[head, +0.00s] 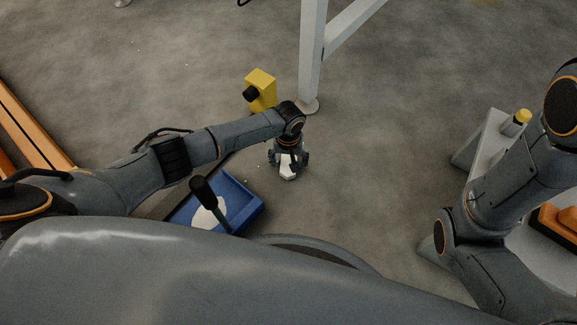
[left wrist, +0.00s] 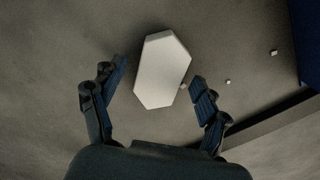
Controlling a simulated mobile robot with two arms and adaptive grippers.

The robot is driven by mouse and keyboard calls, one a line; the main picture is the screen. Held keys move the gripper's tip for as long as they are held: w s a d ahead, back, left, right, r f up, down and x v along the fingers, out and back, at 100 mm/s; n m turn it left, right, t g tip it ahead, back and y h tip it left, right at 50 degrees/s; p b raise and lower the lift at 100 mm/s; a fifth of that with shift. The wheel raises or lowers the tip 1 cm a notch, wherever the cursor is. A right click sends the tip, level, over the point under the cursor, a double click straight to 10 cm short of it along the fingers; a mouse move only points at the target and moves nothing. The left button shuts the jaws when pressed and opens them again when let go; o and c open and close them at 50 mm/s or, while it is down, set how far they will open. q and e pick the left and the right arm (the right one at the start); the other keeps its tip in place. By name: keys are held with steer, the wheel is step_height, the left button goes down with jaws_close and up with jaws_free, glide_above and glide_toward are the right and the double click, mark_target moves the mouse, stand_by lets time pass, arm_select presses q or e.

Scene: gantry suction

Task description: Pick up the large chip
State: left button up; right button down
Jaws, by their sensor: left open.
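The large chip is a pale, flat, roughly hexagonal piece (left wrist: 163,70) lying on the concrete floor. In the left wrist view it lies between and just beyond my open fingers. In the head view a part of the chip (head: 288,172) shows below my left gripper (head: 289,160), which points down over it. In the left wrist view my left gripper (left wrist: 157,90) has its two fingers spread, one on each side of the chip, with nothing held. I cannot tell whether the right fingertip touches the chip's edge. My right gripper is not in view.
A blue tray (head: 247,214) with a white patch and a dark-handled tool (head: 203,192) stands left of the chip. Small crumbs (left wrist: 228,82) lie nearby. A yellow box (head: 262,88) and a white post (head: 311,60) stand behind. The floor right of the chip is clear.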

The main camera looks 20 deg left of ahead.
arm_select(q)
steer(key=c, duration=1.3)
steer(key=shift+r, duration=0.15)
